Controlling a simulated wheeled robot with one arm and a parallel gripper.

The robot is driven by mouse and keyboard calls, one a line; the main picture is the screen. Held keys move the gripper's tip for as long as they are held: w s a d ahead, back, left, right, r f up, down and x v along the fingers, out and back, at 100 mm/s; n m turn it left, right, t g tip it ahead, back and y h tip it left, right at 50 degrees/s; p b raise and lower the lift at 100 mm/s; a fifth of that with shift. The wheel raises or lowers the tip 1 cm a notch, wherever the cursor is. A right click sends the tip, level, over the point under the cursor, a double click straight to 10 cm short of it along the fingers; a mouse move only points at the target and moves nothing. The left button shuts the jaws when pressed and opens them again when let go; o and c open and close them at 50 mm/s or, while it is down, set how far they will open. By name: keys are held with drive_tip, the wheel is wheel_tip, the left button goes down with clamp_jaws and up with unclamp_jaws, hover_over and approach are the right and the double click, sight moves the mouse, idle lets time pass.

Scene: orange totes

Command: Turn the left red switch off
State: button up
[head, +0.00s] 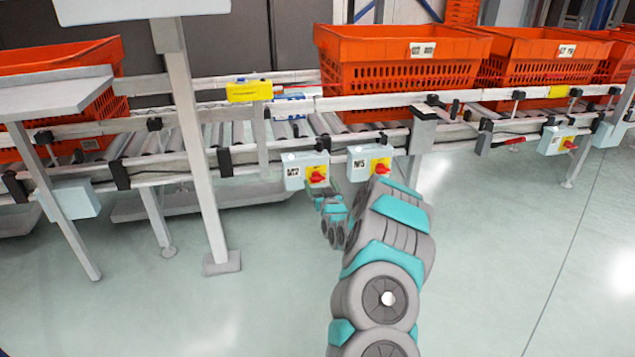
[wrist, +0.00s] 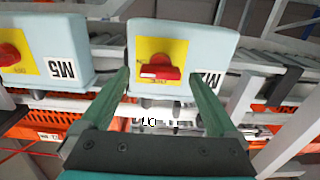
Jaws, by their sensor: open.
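The left red switch (head: 317,177) sits on a yellow plate on a pale blue box under the conveyor rail. In the wrist view its red knob (wrist: 160,70) is near the centre, with its handle lying roughly across the picture. My gripper (wrist: 160,76) is open, with one green finger on each side of the knob and nothing between them. Whether the fingers touch the box cannot be told. In the head view my arm reaches to just below the left box, and the fingertips are hard to make out.
A second box with a red switch (head: 381,168) is close to the right; it also shows at the left of the wrist view (wrist: 10,54). A grey post (head: 200,150) stands left. Orange totes (head: 400,75) sit on the conveyor. The floor in front is clear.

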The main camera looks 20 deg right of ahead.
sight(317, 178)
drive_tip(key=shift+w+d, duration=0.15)
drive_tip(key=shift+w, duration=0.55)
drive_tip(key=shift+w+d, duration=0.1)
drive_tip(key=shift+w, duration=0.6)
drive_tip(key=c, duration=1.4)
